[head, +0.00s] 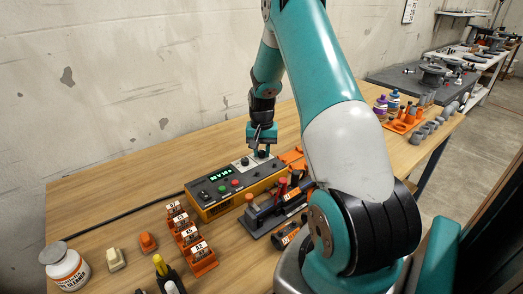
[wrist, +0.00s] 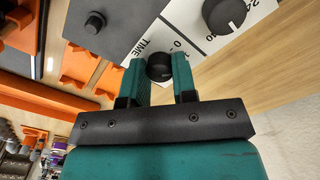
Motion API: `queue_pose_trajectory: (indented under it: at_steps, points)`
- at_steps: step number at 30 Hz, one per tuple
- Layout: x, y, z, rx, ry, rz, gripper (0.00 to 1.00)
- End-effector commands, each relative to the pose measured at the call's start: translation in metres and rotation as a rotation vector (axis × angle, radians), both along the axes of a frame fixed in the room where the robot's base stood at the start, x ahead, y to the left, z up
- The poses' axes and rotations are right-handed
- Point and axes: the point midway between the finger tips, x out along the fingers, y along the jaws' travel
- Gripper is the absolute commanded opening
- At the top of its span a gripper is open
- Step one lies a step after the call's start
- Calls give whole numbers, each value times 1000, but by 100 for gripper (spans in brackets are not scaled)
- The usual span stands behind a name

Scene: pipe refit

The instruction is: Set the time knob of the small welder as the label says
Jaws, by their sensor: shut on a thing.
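The small welder (head: 232,186) is a dark-topped orange box on the wooden table, with a lit green display and coloured buttons. A white label plate with the word TIME (wrist: 143,50) lies around its knobs. My gripper (wrist: 160,76) is over the far right end of the welder, with its teal fingers on either side of the black time knob (wrist: 159,66). It is shut on this knob. A larger black knob with a white pointer line (wrist: 226,14) sits beside it. The time knob's pointer and much of its scale are hidden. In the head view my gripper (head: 262,152) points down at the panel.
Orange numbered holders (head: 187,236) stand in front of the welder. A dark clamp-like fixture with red handles (head: 275,205) is close to its right. A white jar (head: 65,268) stands at the front left. The table behind the welder is clear.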

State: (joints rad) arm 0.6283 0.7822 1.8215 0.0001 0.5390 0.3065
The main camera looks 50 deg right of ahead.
Motion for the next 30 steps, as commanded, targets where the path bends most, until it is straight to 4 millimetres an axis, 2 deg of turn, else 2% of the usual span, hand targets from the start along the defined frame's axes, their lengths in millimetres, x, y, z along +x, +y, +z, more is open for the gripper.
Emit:
queue_pose_trajectory:
  at_steps: [8,9,12,23,26,30]
  points:
    - [1,0,1,-2,-4,1,2]
    - [1,0,1,-2,-4,1,33]
    - [1,0,1,-2,-4,1,52]
    - [1,-1,6,-3,-3,1,52]
    - [1,-1,20,-4,-5,1,52]
    - [1,-1,52,-5,-7,1,52]
